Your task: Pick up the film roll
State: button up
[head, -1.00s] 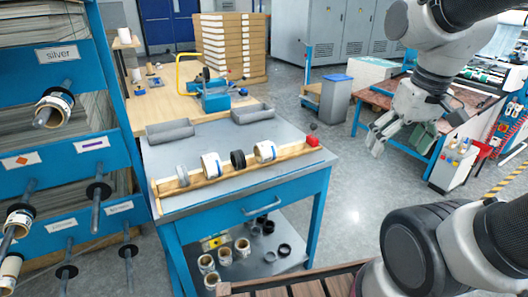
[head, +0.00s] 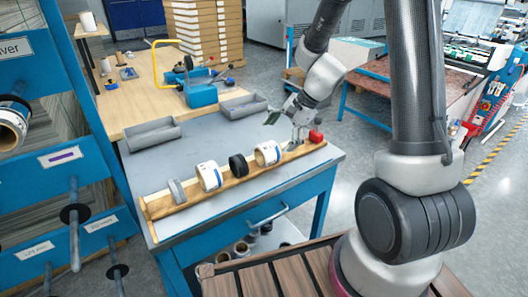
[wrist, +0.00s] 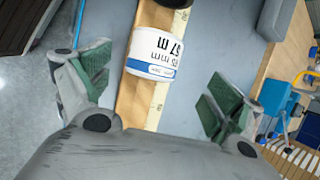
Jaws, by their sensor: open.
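A white film roll (head: 268,153) with a blue-marked label sits at the right end of a row on a wooden rack (head: 235,178). In the wrist view the white film roll (wrist: 152,52) shows its label between and just ahead of my fingers. My gripper (head: 287,124) is above the right end of the rack, beside and over that roll. In the wrist view my gripper (wrist: 160,85) is open with green-padded fingers spread wide on both sides of the rack, apart from the roll. A second white roll (head: 209,176) sits further left on the rack.
A black ring (head: 238,165) stands between the white rolls, and a grey ring (head: 177,190) is at the left. A red block (head: 316,136) marks the rack's right end. Grey trays (head: 151,136) lie behind. A blue shelf with spindles (head: 74,225) stands at left.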

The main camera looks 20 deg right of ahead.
aim_at(273, 146)
jog(key=x, duration=0.7)
jog(key=shift+s+d+f, duration=0.25)
jog(key=shift+f, duration=0.1)
jog(key=c, duration=1.1)
